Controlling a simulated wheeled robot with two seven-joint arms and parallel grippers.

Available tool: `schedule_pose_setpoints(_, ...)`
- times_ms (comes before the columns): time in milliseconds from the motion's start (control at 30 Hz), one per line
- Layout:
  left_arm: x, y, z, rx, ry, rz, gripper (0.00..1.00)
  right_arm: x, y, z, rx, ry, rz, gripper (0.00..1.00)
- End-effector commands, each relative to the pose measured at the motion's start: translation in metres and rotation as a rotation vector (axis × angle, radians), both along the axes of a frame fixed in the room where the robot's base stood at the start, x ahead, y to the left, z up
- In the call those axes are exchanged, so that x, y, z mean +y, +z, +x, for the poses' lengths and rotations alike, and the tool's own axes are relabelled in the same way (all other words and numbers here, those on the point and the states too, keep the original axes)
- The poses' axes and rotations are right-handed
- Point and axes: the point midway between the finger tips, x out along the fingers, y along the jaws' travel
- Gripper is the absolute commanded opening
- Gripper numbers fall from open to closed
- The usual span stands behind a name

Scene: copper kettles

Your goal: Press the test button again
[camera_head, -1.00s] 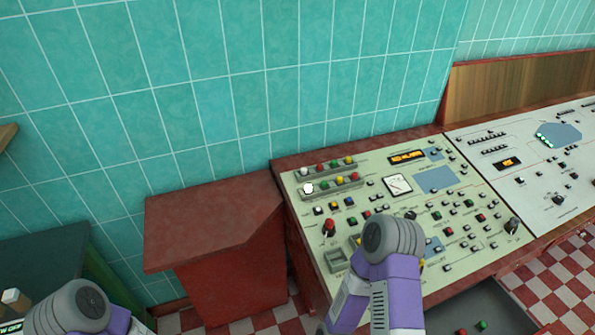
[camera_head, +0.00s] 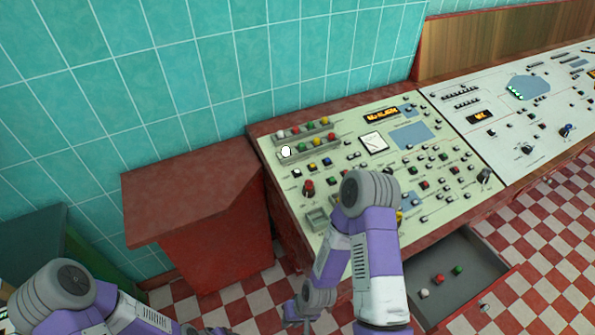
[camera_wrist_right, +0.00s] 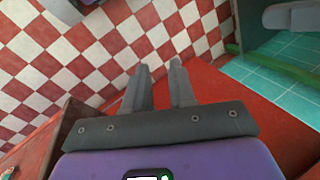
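The cream control panel (camera_head: 345,215) carries many small buttons, knobs and lamps. I cannot tell which one is the test button, and my right arm hides part of the panel. One round white lamp (camera_head: 286,152) at its left looks lit. My right gripper (camera_head: 300,315) hangs low in front of the desk's left side, away from the buttons. In the right wrist view its two fingers (camera_wrist_right: 160,68) are apart with nothing between them, above the floor. My left gripper (camera_head: 215,331) barely shows at the bottom edge, its fingers unclear.
An open grey drawer (camera_head: 470,262) under the panel holds small white, red and green pieces. A red cabinet (camera_head: 205,195) stands left of the desk. A white panel (camera_head: 515,140) continues to the right. Checkered floor (camera_head: 545,250) is clear at the lower right.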

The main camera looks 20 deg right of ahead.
Motion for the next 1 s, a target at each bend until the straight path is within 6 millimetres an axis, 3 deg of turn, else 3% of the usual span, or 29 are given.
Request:
schedule_pose_setpoints(33,0.0,0.0,0.0,0.0,0.0,0.0,0.56,0.0,0.0,0.0,0.0,0.0,0.0,0.16)
schedule_pose_setpoints(133,0.0,0.0,-0.0001,0.0,0.0,0.0,0.56,0.0,0.0,0.0,0.0,0.0,0.0,0.01)
schedule_pose_setpoints(167,0.0,0.0,-0.0001,0.0,0.0,0.0,0.56,0.0,0.0,0.0,0.0,0.0,0.0,0.0)
schedule_pose_setpoints(1000,0.0,0.0,0.0,0.0,0.0,0.0,0.56,0.0,0.0,0.0,0.0,0.0,0.0,0.0)
